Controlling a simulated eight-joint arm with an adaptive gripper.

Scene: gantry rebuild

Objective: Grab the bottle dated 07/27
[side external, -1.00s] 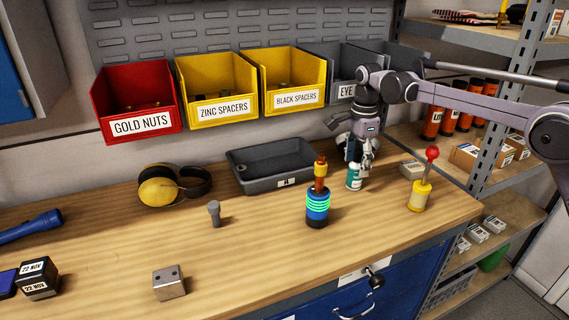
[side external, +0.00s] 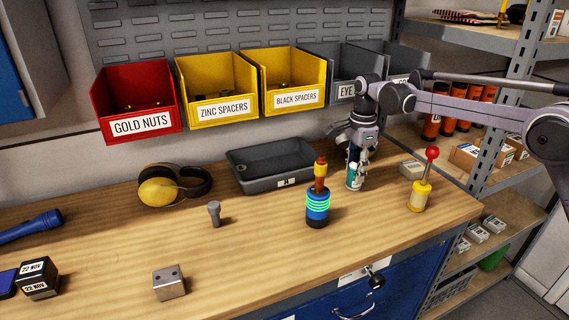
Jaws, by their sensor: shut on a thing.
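A small teal and white bottle (side external: 352,183) stands on the workbench, right of the grey tray. Its label is too small to read, so I cannot tell its date. My gripper (side external: 358,172) points down at the bottle and is shut on it. The fingers hide part of the bottle. The bottle looks upright and at bench level.
A blue bottle-like object with green bands (side external: 317,207) stands close to the left. A yellow object with a red ball top (side external: 421,195) and a small pale box (side external: 411,169) are to the right. The grey tray (side external: 272,164) lies behind.

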